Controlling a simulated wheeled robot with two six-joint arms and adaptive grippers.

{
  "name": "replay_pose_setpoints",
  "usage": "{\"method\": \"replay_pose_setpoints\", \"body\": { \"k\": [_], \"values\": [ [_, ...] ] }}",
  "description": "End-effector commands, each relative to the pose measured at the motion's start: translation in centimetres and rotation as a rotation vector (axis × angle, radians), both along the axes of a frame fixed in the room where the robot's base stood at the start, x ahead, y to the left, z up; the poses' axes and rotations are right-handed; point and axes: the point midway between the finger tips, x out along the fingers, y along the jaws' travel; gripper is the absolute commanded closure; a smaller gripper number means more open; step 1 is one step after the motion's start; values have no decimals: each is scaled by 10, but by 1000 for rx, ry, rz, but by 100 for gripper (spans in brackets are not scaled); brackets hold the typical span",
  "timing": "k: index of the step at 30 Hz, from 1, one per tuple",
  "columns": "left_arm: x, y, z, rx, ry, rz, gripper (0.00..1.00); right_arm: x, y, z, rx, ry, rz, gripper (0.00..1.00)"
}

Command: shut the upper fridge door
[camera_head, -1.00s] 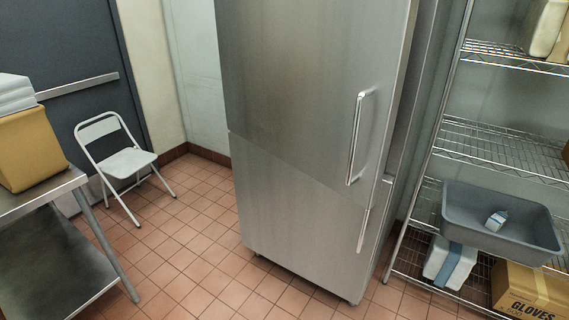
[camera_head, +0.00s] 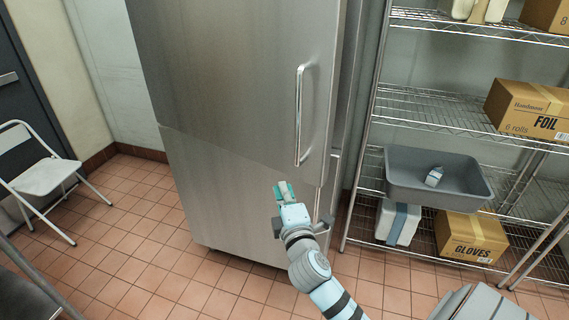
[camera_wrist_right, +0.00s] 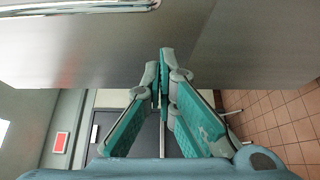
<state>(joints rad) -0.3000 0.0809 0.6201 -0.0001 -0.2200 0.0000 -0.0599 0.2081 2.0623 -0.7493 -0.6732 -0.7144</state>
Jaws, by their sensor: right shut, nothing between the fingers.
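The upper fridge door (camera_head: 230,75) is a large brushed-steel panel with a vertical bar handle (camera_head: 299,115) near its right edge. It looks slightly ajar, its lower right corner standing out past the lower door (camera_head: 215,195). My right gripper (camera_head: 284,188) is shut and empty, in front of the fridge just below the handle's lower end. I cannot tell whether it touches the door. In the right wrist view the shut fingers (camera_wrist_right: 163,75) point at the steel front, with the handle (camera_wrist_right: 80,8) at the top left. My left gripper is not in view.
A wire shelf rack (camera_head: 430,100) stands right of the fridge, holding a grey bin (camera_head: 440,180) and cardboard boxes. A white folding chair (camera_head: 42,178) stands at the left. The tiled floor (camera_head: 135,225) before the fridge is largely clear.

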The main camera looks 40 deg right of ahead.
Motion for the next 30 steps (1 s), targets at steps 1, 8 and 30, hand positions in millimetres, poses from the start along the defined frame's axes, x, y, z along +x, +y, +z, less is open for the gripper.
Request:
{"method": "replay_pose_setpoints", "body": {
  "k": [1,8,30],
  "values": [
    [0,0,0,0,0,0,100,3,-2,2,-5,-3,-1,100],
    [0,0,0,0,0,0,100,38,-19,2,-3,-2,-2,100],
    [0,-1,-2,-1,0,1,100,101,-80,0,2,-1,-1,100]
  ]
}}
